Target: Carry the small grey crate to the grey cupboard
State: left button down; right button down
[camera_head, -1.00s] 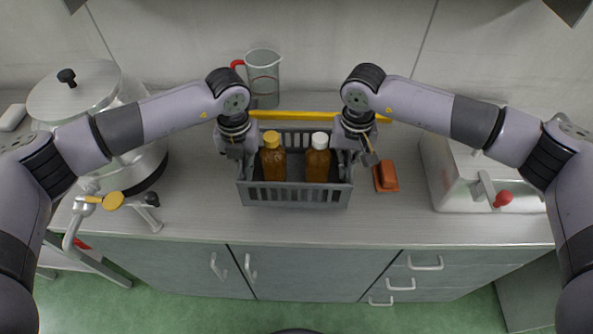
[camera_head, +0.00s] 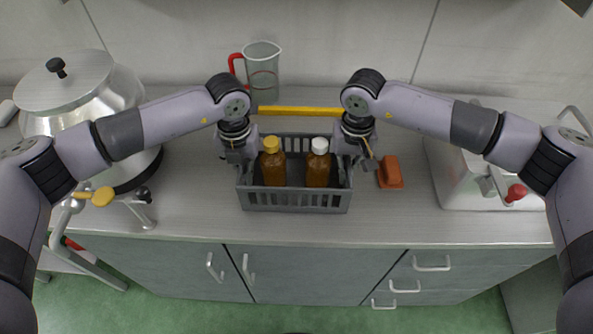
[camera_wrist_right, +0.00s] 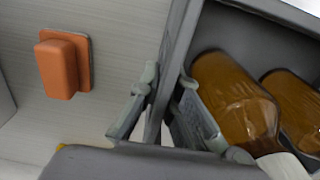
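The small grey crate (camera_head: 295,201) is upright over the worktop, in the middle of the head view. It holds a brown bottle with a yellow cap (camera_head: 272,166) and one with a white cap (camera_head: 318,168). My left gripper (camera_head: 240,166) is at its left end wall; its fingers are mostly hidden. My right gripper (camera_head: 350,163) is at its right end wall. In the right wrist view its fingers are either side of the wall, close against it. I cannot tell whether the crate touches the worktop. Below are the grey cupboard doors (camera_head: 180,272).
A steel pot (camera_head: 85,90) stands left on the worktop (camera_head: 200,218). A measuring jug (camera_head: 263,75) and a yellow bar (camera_head: 300,110) are behind the crate. An orange block (camera_head: 390,172) is close right of it, and a steel machine (camera_head: 460,180) further right. Free worktop lies in front.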

pick_arm(q)
jog(key=shift+f, duration=0.4)
pick_arm(e)
jog(key=shift+f, duration=0.4)
pick_arm(q)
jog(key=c, duration=2.3)
grip_release()
jog(key=shift+f+b, duration=0.15)
jog(key=shift+b, duration=0.2)
pick_arm(e)
jog(key=c, duration=2.3)
grip_release()
jog(key=shift+f, duration=0.15)
pick_arm(q)
jog(key=shift+o, duration=0.8)
pick_arm(e)
jog(key=shift+o, duration=0.8)
pick_arm(q)
jog(key=o, duration=0.3)
pick_arm(e)
jog(key=o, duration=0.3)
pick_arm(q)
jog(key=shift+o, duration=0.2)
pick_arm(e)
jog(key=shift+o, duration=0.2)
pick_arm(q)
jog(key=shift+r, duration=0.2)
